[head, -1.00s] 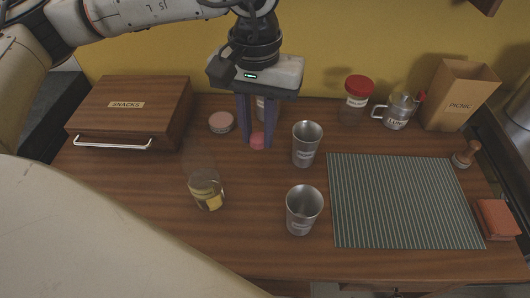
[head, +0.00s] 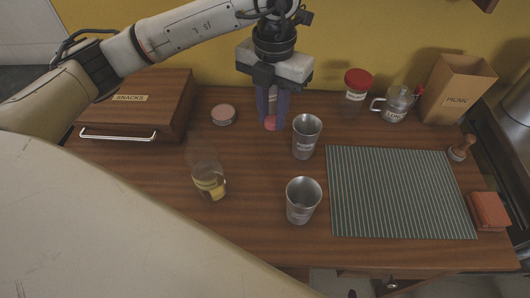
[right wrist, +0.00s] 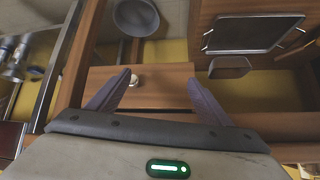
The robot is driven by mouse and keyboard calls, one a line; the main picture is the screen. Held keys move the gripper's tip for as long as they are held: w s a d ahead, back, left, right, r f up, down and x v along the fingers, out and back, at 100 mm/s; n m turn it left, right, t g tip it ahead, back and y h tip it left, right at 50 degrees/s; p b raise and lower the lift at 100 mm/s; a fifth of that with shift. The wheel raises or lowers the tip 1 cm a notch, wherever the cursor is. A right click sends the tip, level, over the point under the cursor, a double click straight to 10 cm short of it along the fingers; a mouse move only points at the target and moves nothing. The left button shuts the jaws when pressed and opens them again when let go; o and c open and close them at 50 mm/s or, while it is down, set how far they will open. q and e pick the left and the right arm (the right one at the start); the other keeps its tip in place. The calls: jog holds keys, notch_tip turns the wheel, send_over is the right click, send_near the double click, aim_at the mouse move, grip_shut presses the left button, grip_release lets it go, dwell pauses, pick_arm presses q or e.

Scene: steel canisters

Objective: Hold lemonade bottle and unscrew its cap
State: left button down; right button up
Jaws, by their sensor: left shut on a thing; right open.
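My left gripper (head: 271,128) points down near the back of the table. It is shut on a small pinkish-red piece (head: 270,123) that looks like a cap. A pale labelled thing (head: 272,98) shows between the fingers above it, mostly hidden; I cannot tell whether it is a bottle. A clear glass vessel (head: 210,185) with something yellow at its bottom stands at front left; I cannot tell whether it is the lemonade bottle. My right gripper (right wrist: 160,76) is open and empty in the right wrist view, away from these things.
Two steel cups (head: 307,137) (head: 302,201) stand right of the glass. A wooden snacks box (head: 170,100) and pink-topped tin (head: 223,114) are left; a red-lidded jar (head: 357,82), clear jug (head: 396,105) and picnic bag (head: 452,90) are back right. The striped mat (head: 400,190) is clear.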

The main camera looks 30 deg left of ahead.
aim_at(265, 156)
pick_arm(q)
jog(key=n, duration=0.4)
jog(key=f+n, duration=0.1)
jog(key=n, duration=0.1)
jog(key=shift+w+a, duration=0.25)
jog(key=shift+a, duration=0.05)
jog(key=n, duration=0.3)
jog(key=shift+w+a+f, duration=0.15)
jog(key=shift+f, duration=0.15)
jog(key=f+n, duration=0.3)
jog(key=f, duration=0.1)
jog(key=a+f+n, duration=0.1)
jog(key=f+n, duration=0.2)
jog(key=f, duration=0.1)
jog(key=f+n+p, duration=0.1)
jog(key=f+n, duration=0.3)
jog(key=shift+w+a+f, duration=0.1)
jog(key=shift+w+a, duration=0.05)
jog(key=shift+a, duration=0.05)
jog(key=shift+f, duration=0.15)
jog(key=c, duration=1.5)
grip_release()
